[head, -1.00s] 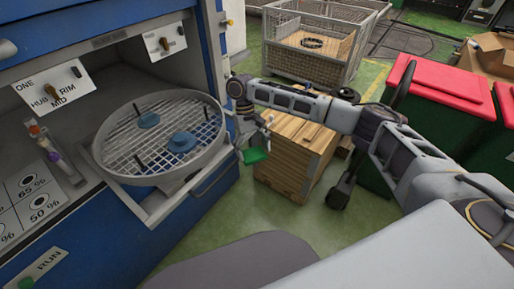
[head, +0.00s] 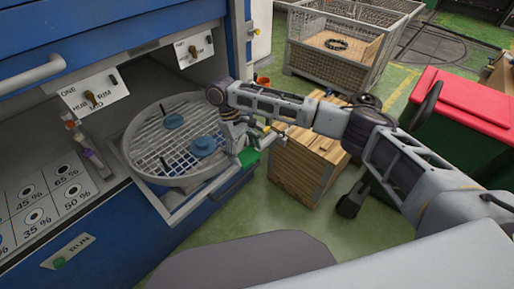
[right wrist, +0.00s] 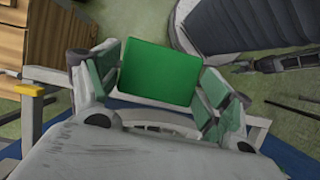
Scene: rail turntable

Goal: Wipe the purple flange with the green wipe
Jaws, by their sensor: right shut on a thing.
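My right gripper (head: 243,147) is shut on the green wipe (head: 249,158), a small flat green piece. It holds the wipe just outside the right rim of the round mesh turntable (head: 140,169). The right wrist view shows the wipe (right wrist: 160,72) between my two fingers, its flat face toward the camera. Two round flange-like parts lie on the mesh, one further back (head: 174,121) and one nearer (head: 203,146); both look blue. I cannot make out a clearly purple flange; part of the turntable is behind my arm. My left gripper is not in view.
The turntable sits on a pull-out tray in a blue cabinet (head: 130,225). Small bottles (head: 84,145) stand in a holder left of it. A wooden crate (head: 308,165), a wire-mesh bin (head: 335,60) and a red-lidded bin (head: 470,95) stand to the right.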

